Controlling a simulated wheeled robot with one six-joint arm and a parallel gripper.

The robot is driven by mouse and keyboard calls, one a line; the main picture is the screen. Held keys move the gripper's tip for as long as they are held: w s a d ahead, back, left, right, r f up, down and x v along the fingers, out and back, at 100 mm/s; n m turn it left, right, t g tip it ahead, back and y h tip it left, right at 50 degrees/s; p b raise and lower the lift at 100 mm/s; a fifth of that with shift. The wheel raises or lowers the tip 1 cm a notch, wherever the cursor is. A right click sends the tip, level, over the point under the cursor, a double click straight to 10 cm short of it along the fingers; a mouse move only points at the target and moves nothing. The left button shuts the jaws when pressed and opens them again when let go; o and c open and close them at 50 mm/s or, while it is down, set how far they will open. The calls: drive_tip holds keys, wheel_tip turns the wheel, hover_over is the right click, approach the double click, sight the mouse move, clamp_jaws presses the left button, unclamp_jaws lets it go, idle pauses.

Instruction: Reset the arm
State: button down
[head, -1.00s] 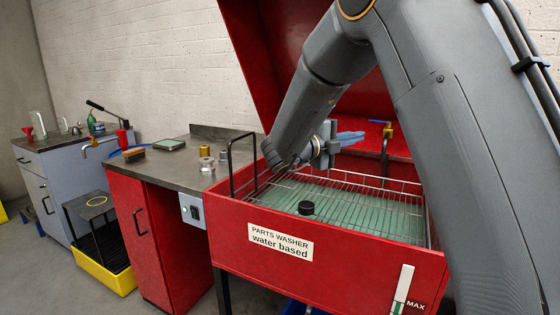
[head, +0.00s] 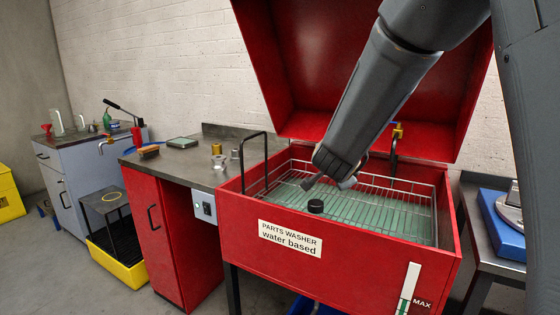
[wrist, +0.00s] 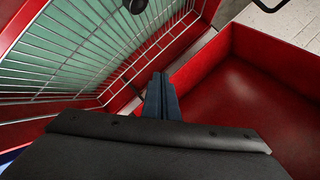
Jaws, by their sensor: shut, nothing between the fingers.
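My gripper (wrist: 160,88) shows in the wrist view as two blue fingers pressed together, shut with nothing between them. The washer's red lid (head: 290,70) stands open. A wire basket (head: 412,193) lies in the tub above a greenish surface. A small black round part (head: 315,206) rests on the basket, apart from my gripper; it also shows in the wrist view (wrist: 136,5).
A brass tap (head: 397,131) stands at the tub's back. Left is a bench (head: 180,165) with metal parts and a brush (head: 149,152). A yellow tray (head: 135,277) lies on the floor. A blue case (head: 500,230) sits on a table at right.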

drive_tip(key=s+a+f+n+g+y, duration=0.1)
drive_tip(key=s+f+n+g+y, duration=0.2)
drive_tip(key=s, duration=0.4)
drive_tip(key=s+a+f+n+g+y, duration=0.1)
drive_tip(key=s+f+n+g, duration=0.1)
drive_tip(key=s+f+n, duration=0.35)
drive_tip(key=s+d+f+n+g, duration=0.1)
drive_tip(key=s+f+g, duration=0.1)
drive_tip(key=s, duration=0.6)
drive_tip(key=s+d+f+n+g, duration=0.2)
drive_tip(key=s+g, duration=0.1)
drive_tip(key=s, duration=0.5)
drive_tip(key=s+d+f+n+g+h, duration=0.1)
drive_tip(key=s+d+f+n+g, duration=0.1)
drive_tip(key=s, duration=0.6)
drive_tip(key=shift+s, duration=0.35)
drive_tip(key=shift+w, duration=0.2)
